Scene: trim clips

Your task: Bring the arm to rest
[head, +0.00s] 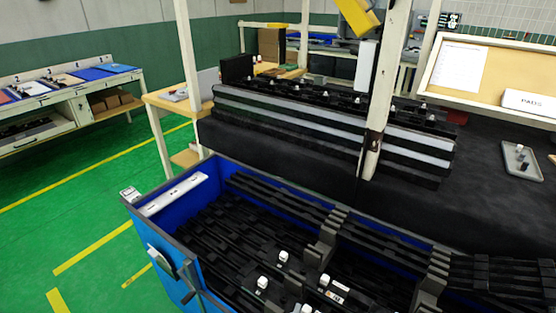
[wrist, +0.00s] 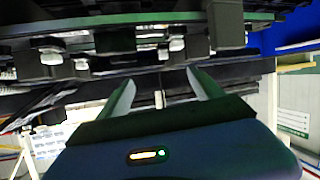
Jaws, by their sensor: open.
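My gripper (wrist: 160,82) shows in the wrist view with its two fingers spread apart and nothing held between them. Dark bars with white clips (wrist: 52,56) cross the picture beyond and above the fingertips. I cannot tell how far the fingers are from them. I cannot make out my gripper in the head view.
In the head view, a blue bin (head: 172,268) holds black strips with several white clips. Behind it, black and grey trim bars (head: 290,112) lie on a dark bench (head: 480,200), with upright posts (head: 187,55) nearby. Green floor (head: 90,225) at left is clear.

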